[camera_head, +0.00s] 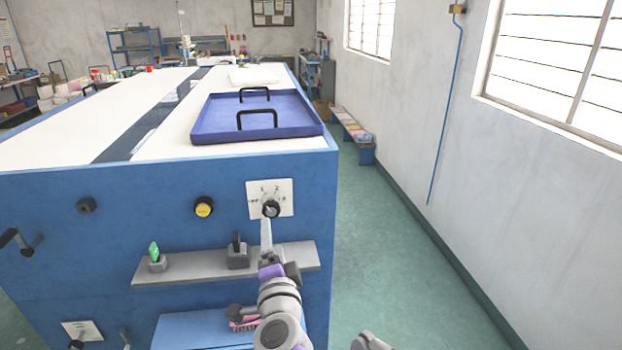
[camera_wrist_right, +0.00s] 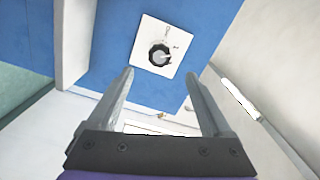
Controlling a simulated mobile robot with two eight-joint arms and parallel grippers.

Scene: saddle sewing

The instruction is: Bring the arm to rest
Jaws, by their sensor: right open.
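My right arm reaches up from the bottom of the head view. Its gripper (camera_head: 266,228) is just in front of the blue cabinet face, below a black rotary knob (camera_head: 271,209) on a white plate (camera_head: 285,190). In the right wrist view the gripper (camera_wrist_right: 160,76) is open and empty, its two fingers spread apart. The knob (camera_wrist_right: 159,55) shows beyond the fingertips with clear space around it, on its white plate (camera_wrist_right: 147,38). My left gripper is not in view.
A grey shelf (camera_head: 200,269) with a green switch (camera_head: 154,250) and a black switch (camera_head: 237,243) juts out below the knob. A yellow button (camera_head: 204,207) is to the left. A blue tray (camera_head: 215,122) lies on the cabinet top. Green floor (camera_head: 400,240) is free at right.

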